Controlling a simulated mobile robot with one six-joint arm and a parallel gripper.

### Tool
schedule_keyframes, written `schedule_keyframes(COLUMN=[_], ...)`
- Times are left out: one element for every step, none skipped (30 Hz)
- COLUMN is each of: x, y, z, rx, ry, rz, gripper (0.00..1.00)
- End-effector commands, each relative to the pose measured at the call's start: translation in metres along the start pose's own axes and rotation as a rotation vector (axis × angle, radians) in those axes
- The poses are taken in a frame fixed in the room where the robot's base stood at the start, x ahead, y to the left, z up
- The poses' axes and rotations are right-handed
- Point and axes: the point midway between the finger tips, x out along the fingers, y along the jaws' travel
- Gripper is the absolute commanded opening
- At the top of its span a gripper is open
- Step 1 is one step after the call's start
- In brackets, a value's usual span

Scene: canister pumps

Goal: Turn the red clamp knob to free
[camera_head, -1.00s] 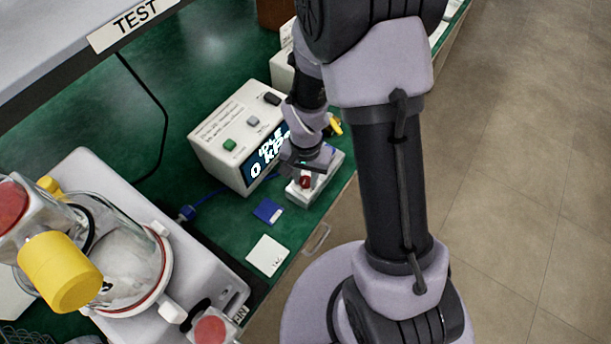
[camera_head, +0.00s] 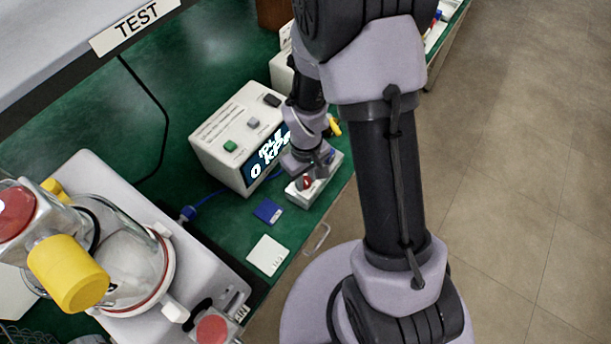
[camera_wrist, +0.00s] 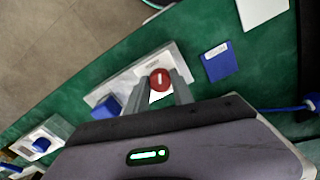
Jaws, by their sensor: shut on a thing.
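The red clamp knob (camera_wrist: 160,80) sits on a pale base block (camera_wrist: 128,84) on the green bench. It has a light mark on its top. It also shows in the head view (camera_head: 305,183), partly covered by my gripper. My gripper (camera_wrist: 163,82) is above the block with its two grey fingers on either side of the knob, shut on it. A blue block (camera_wrist: 107,107) is on the same base, beside the knob. Small lettering on the base is too small to read.
A white box with an "IDLE 0 kPa" display (camera_head: 268,158) stands close to my gripper. A blue card (camera_head: 268,211) and white card (camera_head: 268,255) lie nearby on the bench. Open floor is right.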

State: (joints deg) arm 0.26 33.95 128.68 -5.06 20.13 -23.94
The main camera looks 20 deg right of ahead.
Motion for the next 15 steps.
schedule_keyframes(x=[-0.0011,-0.0011,-0.0012,-0.0012,-0.0012,-0.0013,-0.0013,-0.0013,-0.0013,-0.0013,-0.0013,-0.0013,-0.0013,-0.0012,-0.0012], y=[0.0003,0.0003,0.0003,0.0004,0.0004,0.0004,0.0005,0.0005,0.0005,0.0005,0.0005,0.0005,0.0005,0.0005,0.0005], z=[-0.0008,-0.0009,-0.0009,-0.0010,-0.0010,-0.0011,-0.0011,-0.0012,-0.0012,-0.0012,-0.0012,-0.0013,-0.0012,-0.0012,-0.0012], rx=[-0.041,-0.068,-0.105,-0.131,-0.156,-0.189,-0.214,-0.238,-0.268,-0.288,-0.309,-0.335,-0.353,-0.370,-0.392], ry=[0.002,0.002,0.002,0.003,0.003,0.003,0.003,0.003,0.003,0.003,0.003,0.003,0.003,0.003,0.003], rz=[0.001,0.001,0.001,0.001,0.001,0.001,0.001,0.001,0.002,0.001,0.002,0.002,0.002,0.002,0.002], gripper=[0.00,0.00,0.00,0.00,0.00,0.00,0.00,0.00,0.00,0.00,0.00,0.00,0.00,0.00,0.00])
